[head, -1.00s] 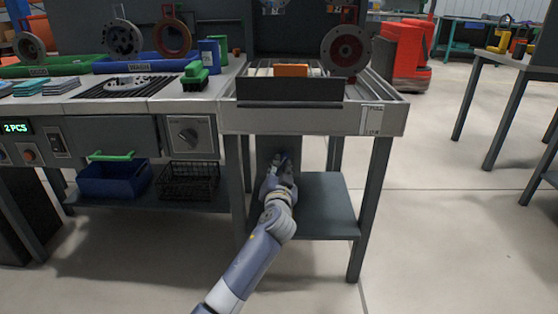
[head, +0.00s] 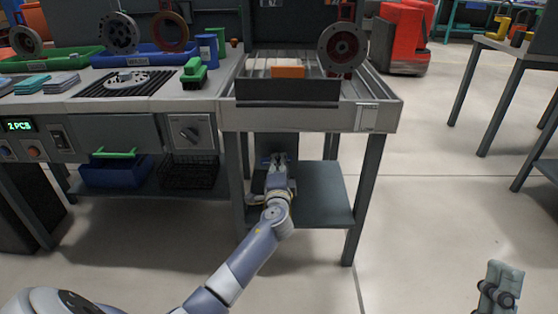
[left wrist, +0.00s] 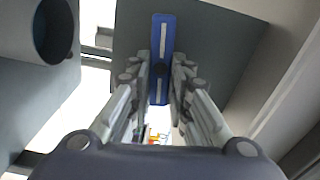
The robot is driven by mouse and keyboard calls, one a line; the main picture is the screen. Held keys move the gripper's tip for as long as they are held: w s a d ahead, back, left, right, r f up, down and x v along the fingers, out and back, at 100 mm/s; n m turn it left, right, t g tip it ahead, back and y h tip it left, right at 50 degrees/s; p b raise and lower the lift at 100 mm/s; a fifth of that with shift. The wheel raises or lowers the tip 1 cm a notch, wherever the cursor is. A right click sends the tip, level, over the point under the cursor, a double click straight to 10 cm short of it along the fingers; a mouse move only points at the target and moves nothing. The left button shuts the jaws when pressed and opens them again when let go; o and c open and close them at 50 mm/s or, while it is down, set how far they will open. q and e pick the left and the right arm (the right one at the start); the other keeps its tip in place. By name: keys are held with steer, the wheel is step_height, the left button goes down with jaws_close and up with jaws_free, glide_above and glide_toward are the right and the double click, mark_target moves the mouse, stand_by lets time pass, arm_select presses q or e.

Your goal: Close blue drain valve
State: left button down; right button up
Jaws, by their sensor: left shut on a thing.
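The blue drain valve's handle (left wrist: 162,58) is a flat blue bar with a pale stripe and a dark pivot at its middle. It lies lengthwise up the left wrist view, against a dark grey panel. My left gripper (left wrist: 162,70) has one finger on each side of the bar and is shut on it. In the head view my left gripper (head: 277,160) is under the metal sink table, in front of the dark panel, and mostly hides the handle. Part of my right gripper (head: 498,288) shows at the lower right, away from the valve; its fingers are unclear.
The sink table (head: 382,117) overhangs my left gripper, with a lower shelf (head: 322,195) beneath it. A wire basket (head: 190,172) and a blue bin (head: 115,174) stand on the shelf to the left.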

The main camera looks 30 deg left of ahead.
arm_select(q)
steer(key=shift+f+m+p, duration=0.1)
steer(key=shift+m+p, duration=0.25)
steer(key=shift+m, duration=0.65)
arm_select(e)
steer(key=shift+w+a+f+g+h, duration=0.2)
steer(key=shift+w+f+g+h, duration=0.3)
steer(key=shift+w+f+g, duration=0.9)
steer(key=shift+w+f, duration=0.2)
steer(key=shift+f, duration=0.05)
arm_select(q)
steer(key=c, duration=1.5)
jaws_free()
steer(key=v, duration=1.2)
steer(key=shift+s, duration=0.1)
